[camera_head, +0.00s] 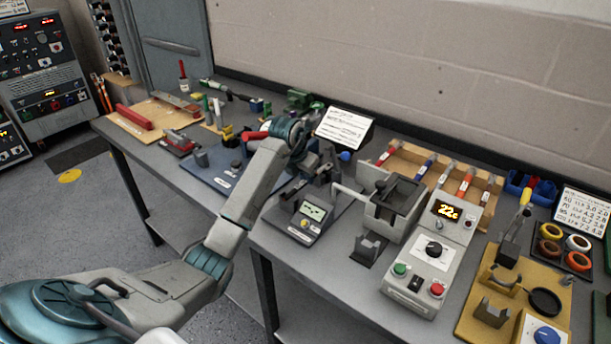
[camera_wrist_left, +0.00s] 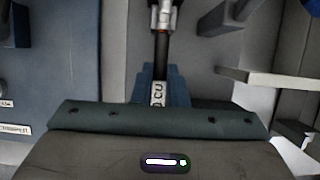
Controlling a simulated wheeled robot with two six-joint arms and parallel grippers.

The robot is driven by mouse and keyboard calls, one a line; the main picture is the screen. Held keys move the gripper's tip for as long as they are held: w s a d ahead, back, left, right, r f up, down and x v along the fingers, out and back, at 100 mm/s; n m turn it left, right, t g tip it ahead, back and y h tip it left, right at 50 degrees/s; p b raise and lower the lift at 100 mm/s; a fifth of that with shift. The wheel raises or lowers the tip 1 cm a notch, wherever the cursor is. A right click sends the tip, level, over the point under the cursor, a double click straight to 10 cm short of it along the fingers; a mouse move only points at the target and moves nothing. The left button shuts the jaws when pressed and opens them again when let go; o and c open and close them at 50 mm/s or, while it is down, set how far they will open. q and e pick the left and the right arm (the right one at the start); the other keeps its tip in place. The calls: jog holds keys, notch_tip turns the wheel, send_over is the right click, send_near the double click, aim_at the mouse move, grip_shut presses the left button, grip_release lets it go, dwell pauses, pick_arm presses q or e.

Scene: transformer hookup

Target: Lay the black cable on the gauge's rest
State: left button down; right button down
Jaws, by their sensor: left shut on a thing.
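My left gripper (camera_head: 311,166) is over the middle of the bench, partly hidden behind its own wrist in the head view. In the left wrist view its blue fingers (camera_wrist_left: 160,88) are shut on the black cable (camera_wrist_left: 160,55), whose end shows a white label reading CU. A metal fitting (camera_wrist_left: 165,14) on the cable shows at the top of that view. A grey unit with a small green display (camera_head: 314,211), which looks like the gauge, stands just in front of the gripper. I cannot clearly make out its rest or whether the cable touches it. My right gripper is not in view.
To the right stand a grey clamp-like machine (camera_head: 393,205), a small grey V-shaped block (camera_head: 369,244) and a control box reading 22 (camera_head: 432,250). A blue plate (camera_head: 215,172) lies left of the gripper. A wooden rack (camera_head: 442,172) stands behind.

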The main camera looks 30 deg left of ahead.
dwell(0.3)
pick_arm(q)
jog(key=shift+f, duration=0.35)
jog(key=c, duration=1.3)
grip_release()
jog(key=shift+c, duration=0.2)
jog(key=shift+r, duration=0.15)
jog(key=shift+r+p, duration=2.2)
jog(key=shift+r, duration=1.25)
jog(key=shift+d+f, duration=0.1)
